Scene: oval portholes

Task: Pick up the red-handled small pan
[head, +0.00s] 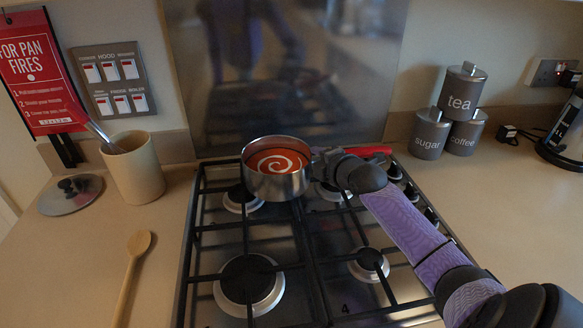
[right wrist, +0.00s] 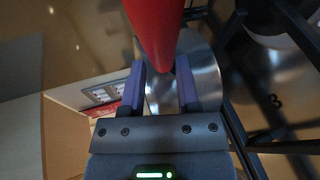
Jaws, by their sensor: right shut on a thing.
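The small steel pan (head: 277,182) holds red soup with a pale swirl and is over the back of the hob, upright. I cannot tell whether its base touches the grate. Its red handle (head: 370,151) points right, partly hidden behind my gripper. My right gripper (head: 325,160) is shut on the handle close to the pan. In the right wrist view the red handle (right wrist: 155,30) runs between the two fingers of the gripper (right wrist: 160,88), with the steel pan wall (right wrist: 206,75) beyond. My left gripper is not in view.
The gas hob (head: 250,283) has black grates and several burners. A utensil pot (head: 134,170), a lid (head: 70,195) and a wooden spoon (head: 131,270) are on the left counter. Tea, sugar and coffee canisters (head: 428,134) stand at the back right. A steel splashback (head: 340,110) is close behind.

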